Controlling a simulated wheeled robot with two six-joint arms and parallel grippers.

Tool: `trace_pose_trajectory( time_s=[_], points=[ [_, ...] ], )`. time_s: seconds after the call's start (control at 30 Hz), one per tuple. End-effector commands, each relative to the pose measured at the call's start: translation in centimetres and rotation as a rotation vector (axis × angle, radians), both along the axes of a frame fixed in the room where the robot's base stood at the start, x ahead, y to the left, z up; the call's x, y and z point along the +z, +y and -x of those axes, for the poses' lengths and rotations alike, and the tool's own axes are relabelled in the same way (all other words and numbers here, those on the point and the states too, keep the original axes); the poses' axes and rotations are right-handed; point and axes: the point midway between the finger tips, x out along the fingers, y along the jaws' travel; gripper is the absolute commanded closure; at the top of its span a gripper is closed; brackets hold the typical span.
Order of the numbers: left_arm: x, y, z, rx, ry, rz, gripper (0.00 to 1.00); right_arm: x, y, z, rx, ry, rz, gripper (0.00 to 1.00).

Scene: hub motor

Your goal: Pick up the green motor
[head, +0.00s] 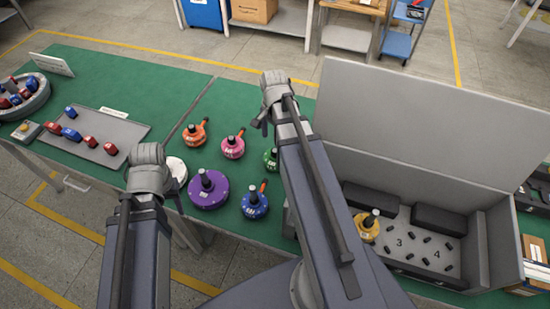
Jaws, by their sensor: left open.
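The green motor (270,159) stands on the green table mat, partly hidden behind my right arm. Its black shaft end shows at the top. My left gripper (148,178) is open and empty near the table's front edge, well left of the green motor; its fingers barely show. My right gripper (262,122) is above the table, just beyond and left of the green motor in the picture. Its fingers are too unclear to tell open from shut.
Orange (195,134), pink (233,146), purple (208,190) and blue (254,203) motors stand near the green one. A yellow motor (367,226) sits in the grey box (480,250) at right. A grey tray (120,130) with small parts lies at left.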

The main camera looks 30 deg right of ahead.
Motion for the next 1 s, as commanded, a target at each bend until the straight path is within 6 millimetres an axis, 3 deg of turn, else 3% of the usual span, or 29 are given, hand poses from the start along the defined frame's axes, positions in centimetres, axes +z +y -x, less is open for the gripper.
trace_pose_trajectory(
  time_s=[0.2, 0.53, 0.83, 1.0],
  points=[
    [-2.3, 0.0, 0.0, 0.0, 0.0, 0.0, 0.5, -2.3, 0.0, 0.0, 0.0, 0.0, 0.0, 0.11],
    [-3.0, 0.0, 0.0, 0.0, 0.0, 0.0, 0.5, -3.0, -0.1, 0.1, 0.0, 0.0, 0.0, 0.11],
    [-6.6, 0.0, 0.0, 0.0, 0.0, 0.0, 0.5, -6.6, -0.2, 0.3, 0.0, 0.0, 0.0, 0.11],
    [-7.6, 0.0, 0.0, 0.0, 0.0, 0.0, 0.5, -7.6, -0.2, 0.3, -0.001, 0.0, 0.001, 0.11]
  ],
)
